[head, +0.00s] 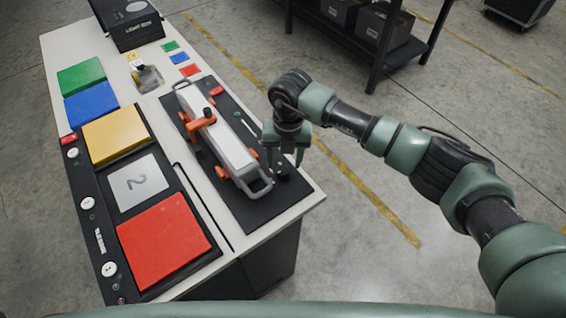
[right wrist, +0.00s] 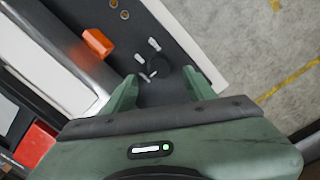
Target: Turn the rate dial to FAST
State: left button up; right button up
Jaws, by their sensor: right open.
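The rate dial (right wrist: 162,77) is a small dark round knob on a black panel (right wrist: 185,65), seen in the right wrist view. White marks lie beside it, too small to read, so I cannot tell its setting. My right gripper (right wrist: 160,80) is open, its two fingers on either side of the dial with gaps. In the head view my right gripper (head: 285,160) points down over the near right end of the black panel (head: 262,212) and partly hides the dial. I cannot tell its exact height above the dial. My left gripper is not in view.
A white and grey device (head: 218,140) with orange clamps lies on the panel left of my gripper. A board with yellow (head: 115,134), numbered grey and red (head: 165,240) tiles fills the table's near left. A black light box (head: 128,20) stands at the back. Open floor lies right.

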aim_at(283, 171)
notch_tip(283, 171, down, 3)
jog(key=shift+a+r, duration=0.1)
jog(key=shift+r, duration=0.05)
jog(key=shift+f+p, duration=0.35)
jog(key=shift+f, duration=0.4)
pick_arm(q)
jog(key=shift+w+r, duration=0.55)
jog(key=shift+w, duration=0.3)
pick_arm(e)
jog(key=shift+w, duration=0.1)
grip_shut()
